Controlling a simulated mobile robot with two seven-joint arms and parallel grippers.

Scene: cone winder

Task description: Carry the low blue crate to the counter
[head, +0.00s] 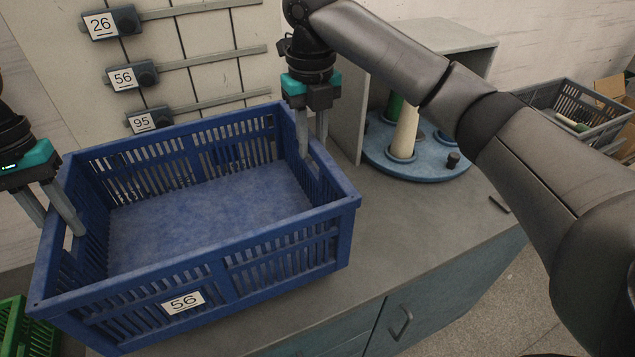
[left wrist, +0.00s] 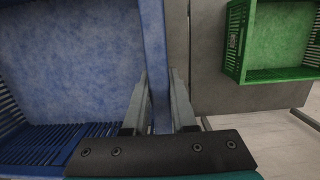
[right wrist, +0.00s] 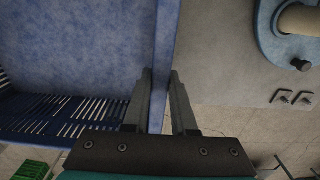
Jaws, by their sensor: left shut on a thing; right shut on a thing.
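The low blue crate (head: 290,245) carries a white label reading 56 and looks empty inside. It is over the grey counter (head: 400,235) and looks tilted in the head view; I cannot tell whether its base touches the top. My left gripper (head: 62,222) is shut on the crate's left end wall, one finger inside and one outside. The left wrist view shows the wall (left wrist: 158,60) between the fingers. My right gripper (head: 312,148) is shut on the right end wall, which also shows in the right wrist view (right wrist: 165,50).
A round blue stand (head: 420,165) with cones is on the counter right of the crate, beside a grey panel. A green crate (head: 22,325) is low at the left. A grey crate (head: 575,115) is at the far right. Labelled rails line the wall behind.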

